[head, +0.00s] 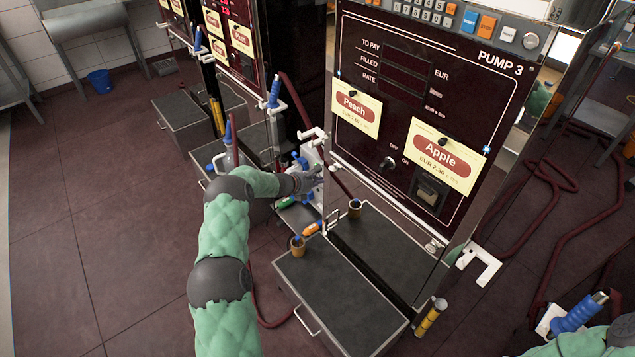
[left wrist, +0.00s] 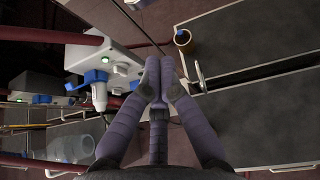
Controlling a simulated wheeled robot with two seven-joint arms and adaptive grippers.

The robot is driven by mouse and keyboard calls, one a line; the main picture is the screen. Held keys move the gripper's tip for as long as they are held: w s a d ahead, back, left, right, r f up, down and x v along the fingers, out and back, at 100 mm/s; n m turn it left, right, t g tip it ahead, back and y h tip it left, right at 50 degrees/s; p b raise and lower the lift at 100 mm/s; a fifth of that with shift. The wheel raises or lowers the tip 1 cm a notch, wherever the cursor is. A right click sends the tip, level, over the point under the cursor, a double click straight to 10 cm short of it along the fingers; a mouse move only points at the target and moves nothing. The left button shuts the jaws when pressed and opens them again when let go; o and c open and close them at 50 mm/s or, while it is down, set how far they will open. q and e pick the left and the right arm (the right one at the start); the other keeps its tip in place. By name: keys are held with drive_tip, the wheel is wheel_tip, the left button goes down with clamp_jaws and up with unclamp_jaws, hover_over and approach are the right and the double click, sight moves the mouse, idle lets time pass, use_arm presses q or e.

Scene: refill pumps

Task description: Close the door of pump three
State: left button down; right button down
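Pump three (head: 450,60) stands at the right in the head view, with a dark front and Peach and Apple labels. Below its front are two dark flat panels, a rear one (head: 385,250) and a front one (head: 340,300), with a narrow gap between them. A small pale handle (left wrist: 198,75) stands by the gap. I cannot tell which part is the door or how far it is open. My left gripper (head: 318,178) is beside a white valve box at the pump's left side. In the left wrist view its fingertips (left wrist: 160,75) are together, with nothing visible between them. My right gripper is out of view.
The white valve box (left wrist: 105,65) has blue fittings and a hose. A small brown cup (left wrist: 184,40) stands near the panels, another cup (head: 297,246) on the front panel's corner. A yellow cylinder (head: 430,317) stands at right.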

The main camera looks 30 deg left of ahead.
use_arm(q)
drive_tip(key=a+p+v, duration=0.1)
drive_tip(key=p+v, duration=0.2)
drive_tip(key=v, duration=0.7)
drive_tip(key=s+d+f+n+g+h, duration=0.15)
drive_tip(key=s+d+f+n, duration=0.4)
drive_tip(key=d+n, duration=0.75)
drive_tip(key=s+d+f+n+g+y, duration=0.1)
drive_tip(key=s+d+f+n+g, duration=0.4)
drive_tip(key=d+n, duration=0.75)
drive_tip(key=s+d+f+n+g, duration=0.1)
drive_tip(key=s+d+n, duration=0.4)
drive_tip(key=s, duration=0.3)
drive_tip(key=s+d+f+n+g+p, duration=0.1)
drive_tip(key=s+d+n, duration=0.3)
drive_tip(key=s, duration=0.4)
drive_tip(key=s+d+f+n+g, duration=0.1)
drive_tip(key=s+d+n+g, duration=0.1)
drive_tip(key=s+d+n, duration=0.3)
drive_tip(key=s+n, duration=0.2)
drive_tip(key=s, duration=0.2)
drive_tip(key=shift+d+g, duration=0.35)
drive_tip(key=shift+w, duration=0.1)
